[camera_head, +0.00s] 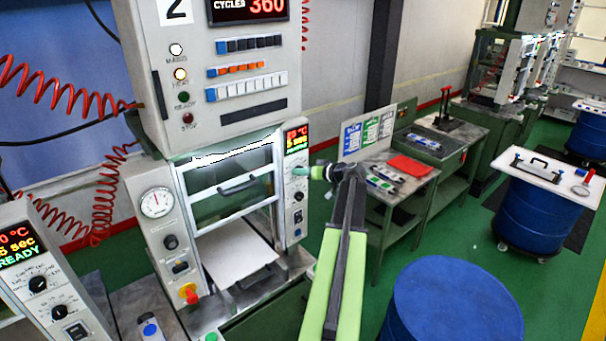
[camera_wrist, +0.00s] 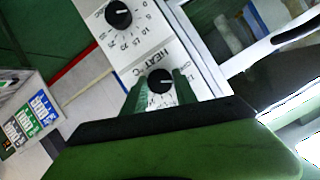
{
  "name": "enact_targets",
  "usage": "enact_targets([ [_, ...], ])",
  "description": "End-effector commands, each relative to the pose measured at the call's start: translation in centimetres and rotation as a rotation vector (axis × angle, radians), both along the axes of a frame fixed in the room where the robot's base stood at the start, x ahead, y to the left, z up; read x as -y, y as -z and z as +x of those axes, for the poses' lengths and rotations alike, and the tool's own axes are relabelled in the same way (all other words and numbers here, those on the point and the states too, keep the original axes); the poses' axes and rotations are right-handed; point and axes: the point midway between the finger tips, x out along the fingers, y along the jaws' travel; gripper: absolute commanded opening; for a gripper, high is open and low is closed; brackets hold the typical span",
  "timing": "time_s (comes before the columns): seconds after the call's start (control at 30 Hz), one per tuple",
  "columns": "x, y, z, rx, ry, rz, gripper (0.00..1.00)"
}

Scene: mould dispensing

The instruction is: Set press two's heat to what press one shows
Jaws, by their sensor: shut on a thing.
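Press two (camera_head: 160,95), a grey machine marked 2, stands left of centre in the head view. On its right front panel are a small lit display (camera_head: 297,140), whose digits I cannot fully read, and knobs. My gripper (camera_head: 302,171) reaches this panel from the right. In the wrist view its green fingers sit either side of a black knob (camera_wrist: 160,80) under the label HEAT °C, shut on it. The knob's white pointer line points right in that view. Another black knob (camera_wrist: 118,14) with a numbered dial is beside it. I cannot tell which machine is press one.
A neighbouring panel (camera_head: 42,275) at the lower left has a cut-off display reading READY and several knobs. A blue drum (camera_head: 450,305) stands at the lower right. A bench (camera_head: 400,180) with a red cloth is behind my arm. Green floor is open between them.

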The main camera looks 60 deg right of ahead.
Motion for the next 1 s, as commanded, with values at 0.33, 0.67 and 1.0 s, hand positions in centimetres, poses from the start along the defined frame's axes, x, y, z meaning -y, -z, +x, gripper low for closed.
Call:
enact_targets([
  [0.33, 0.32, 0.55, -0.11, 0.098, -0.002, 0.31, 0.0],
  [0.67, 0.37, 0.81, -0.12, 0.194, -0.003, 0.608, 0.0],
  [1.0, 0.4, 1.05, -0.19, 0.295, -0.003, 0.914, 0.0],
])
